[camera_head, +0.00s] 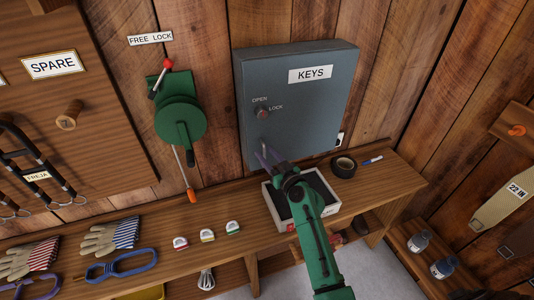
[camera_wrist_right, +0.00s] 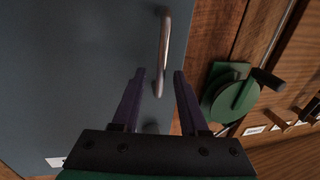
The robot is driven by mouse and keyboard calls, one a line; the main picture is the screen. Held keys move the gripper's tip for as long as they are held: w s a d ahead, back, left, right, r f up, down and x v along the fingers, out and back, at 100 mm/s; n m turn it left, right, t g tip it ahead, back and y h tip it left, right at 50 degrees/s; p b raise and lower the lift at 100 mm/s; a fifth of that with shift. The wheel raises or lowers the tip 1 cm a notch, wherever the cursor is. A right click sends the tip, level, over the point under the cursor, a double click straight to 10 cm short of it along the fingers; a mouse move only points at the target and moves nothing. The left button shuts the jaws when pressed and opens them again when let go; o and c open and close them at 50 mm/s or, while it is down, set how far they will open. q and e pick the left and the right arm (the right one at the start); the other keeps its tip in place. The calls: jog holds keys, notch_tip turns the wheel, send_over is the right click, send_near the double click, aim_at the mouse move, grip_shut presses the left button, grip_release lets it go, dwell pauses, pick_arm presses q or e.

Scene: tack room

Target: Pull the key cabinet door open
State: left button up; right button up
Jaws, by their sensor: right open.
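The grey-blue key cabinet (camera_head: 325,110) hangs on the plank wall, its door shut, with a "KEYS" label. In the right wrist view the metal bar handle (camera_wrist_right: 164,45) stands out from the door. Its lower end shows between the open, empty fingers of my right gripper (camera_wrist_right: 158,75); I see no grip on it. My left gripper is not in view.
A green lever device (camera_head: 180,120) is on the wall just left of the cabinet. Gloves (camera_head: 110,236) lie farther left.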

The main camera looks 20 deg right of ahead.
grip_shut()
dwell(1.4)
